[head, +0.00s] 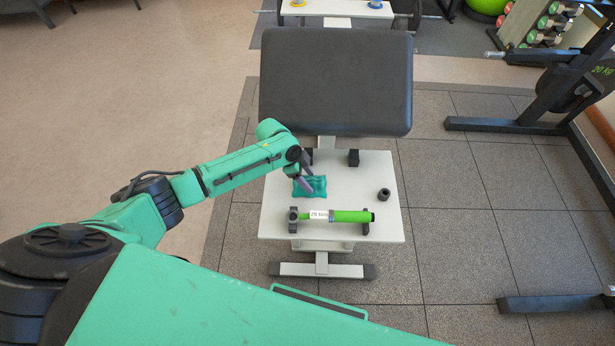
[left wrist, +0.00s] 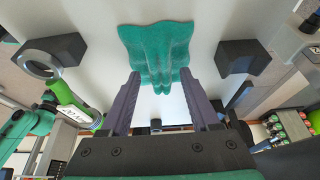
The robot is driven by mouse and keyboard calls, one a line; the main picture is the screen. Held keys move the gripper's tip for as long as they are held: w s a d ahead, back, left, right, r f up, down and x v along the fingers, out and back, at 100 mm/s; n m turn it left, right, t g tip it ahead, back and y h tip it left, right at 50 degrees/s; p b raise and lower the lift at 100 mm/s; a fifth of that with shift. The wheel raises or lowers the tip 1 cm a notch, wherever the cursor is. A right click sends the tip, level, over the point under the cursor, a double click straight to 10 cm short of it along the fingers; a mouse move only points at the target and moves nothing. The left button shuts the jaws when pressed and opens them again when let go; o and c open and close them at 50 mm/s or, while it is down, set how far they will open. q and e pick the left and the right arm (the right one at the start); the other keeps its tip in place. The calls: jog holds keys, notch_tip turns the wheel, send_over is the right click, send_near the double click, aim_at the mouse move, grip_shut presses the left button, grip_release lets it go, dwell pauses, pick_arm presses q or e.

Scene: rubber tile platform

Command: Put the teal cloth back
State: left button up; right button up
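The teal cloth (head: 317,187) lies crumpled on the white board (head: 345,178), towards its left side. My left gripper (head: 306,178) is over the cloth, reaching in from the left. In the left wrist view the cloth (left wrist: 157,45) lies in front of the two purple fingers, with its gathered folds towards the gap between them. My left gripper (left wrist: 160,78) is open, fingers wide apart, and nothing is clamped between them. Whether the fingertips touch the cloth I cannot tell. My right gripper is not in view.
A green cylinder with a white label (head: 350,216) rests on dark supports along the board's near edge. A small dark ring (head: 384,194) stands at the right. A dark block (head: 353,157) and a padded backrest (head: 336,80) are behind. The board's middle is clear.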

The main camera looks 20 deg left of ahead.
pick_arm(q)
jog(key=v, duration=1.2)
jog(key=shift+r, duration=0.1)
